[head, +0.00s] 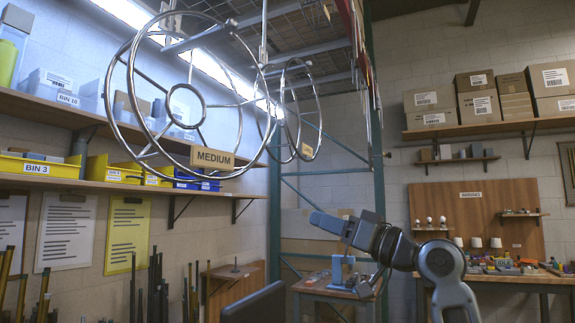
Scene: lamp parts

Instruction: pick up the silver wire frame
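A large silver wire frame (133,66) with round hoops joined by bars hangs from above at the upper left. A tag reading MEDIUM is on its lower front. A second, smaller-looking silver wire frame (319,112) hangs farther back to its right, with a tag that is hard to read. My gripper (318,220) is right of and below the large frame in the picture, pointing left, clear of both frames. It is seen from the side, so the gap between its fingers does not show. I see nothing held in it.
Shelves (110,186) with yellow and blue bins run along the left wall. A green post (275,230) rises behind the frames. A workbench (520,278) with small parts is at the right, below boxes on a shelf. A dark panel (255,303) stands at the bottom.

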